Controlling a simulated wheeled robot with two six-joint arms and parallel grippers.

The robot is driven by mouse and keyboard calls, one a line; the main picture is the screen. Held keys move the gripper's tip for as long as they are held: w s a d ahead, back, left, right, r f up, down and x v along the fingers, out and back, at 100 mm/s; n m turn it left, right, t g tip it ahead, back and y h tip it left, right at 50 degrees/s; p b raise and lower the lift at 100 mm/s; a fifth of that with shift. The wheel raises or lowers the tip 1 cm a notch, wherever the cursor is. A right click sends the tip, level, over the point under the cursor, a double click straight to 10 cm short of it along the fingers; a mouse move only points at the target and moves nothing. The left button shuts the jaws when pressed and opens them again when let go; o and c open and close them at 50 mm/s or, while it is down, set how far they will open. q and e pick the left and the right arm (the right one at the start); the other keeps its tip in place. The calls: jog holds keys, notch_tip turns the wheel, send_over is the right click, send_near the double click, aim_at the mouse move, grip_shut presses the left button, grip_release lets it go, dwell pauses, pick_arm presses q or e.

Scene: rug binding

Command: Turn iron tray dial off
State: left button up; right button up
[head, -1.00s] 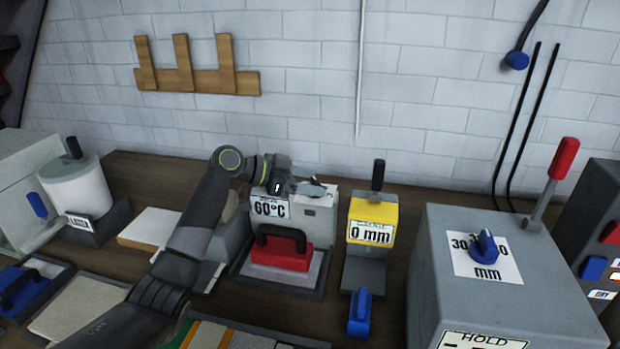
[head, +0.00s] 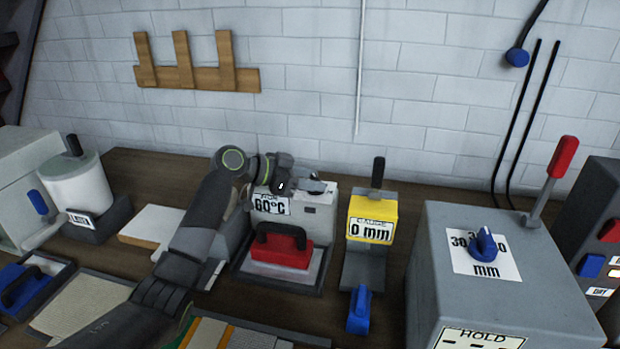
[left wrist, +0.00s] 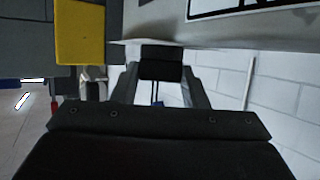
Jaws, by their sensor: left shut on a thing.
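The iron tray (head: 236,271) stands in the middle of the bench. A red iron (head: 280,252) with a black handle rests in it. The grey box (head: 318,217) at its back carries a label (head: 270,204) reading 60°C. My left gripper (head: 312,187) is at the top of this box, shut on the dial. The dial is hidden by the gripper in the head view. In the left wrist view a dark block (left wrist: 160,66), which seems to be the dial, sits between the fingers. My right gripper is in neither view.
A yellow gauge (head: 372,218) reading 0 mm stands right of the tray, with a blue lever (head: 359,310) in front. A large grey machine (head: 430,262) with a blue knob (head: 485,245) is further right. The brick wall is close behind.

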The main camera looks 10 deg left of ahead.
pick_arm(q)
jog(key=shift+s+d+r+n+t+y+p, duration=0.1)
jog(key=shift+r+n+t+y+p, duration=0.05)
jog(key=shift+n+t+y+p, duration=0.3)
jog(key=n+t+y+p, duration=0.1)
jog(key=n+y+p, duration=0.1)
jog(key=p, duration=0.1)
jog(key=n+t+y+p, duration=0.2)
jog(key=n+p, duration=0.1)
jog(key=d+n+t+y+p, duration=0.1)
jog(key=n+y+p, duration=0.1)
jog(key=p, duration=0.1)
jog(key=shift+s+r+t+y, duration=0.15)
jog(key=shift+s+t+y, duration=0.1)
jog(key=shift+t, duration=0.1)
jog(key=shift+n+y+p, duration=1)
jog(key=shift+n+y, duration=0.05)
jog(key=shift+y, duration=0.05)
jog(key=shift+f+n+t+y+p, duration=0.2)
jog(key=shift+n+t+y+p, duration=0.15)
jog(key=shift+n+y, duration=0.3)
jog(key=shift+f+n+y, duration=0.15)
jog(key=shift+n+y, duration=0.1)
jog(key=shift+y, duration=0.1)
jog(key=o, duration=1)
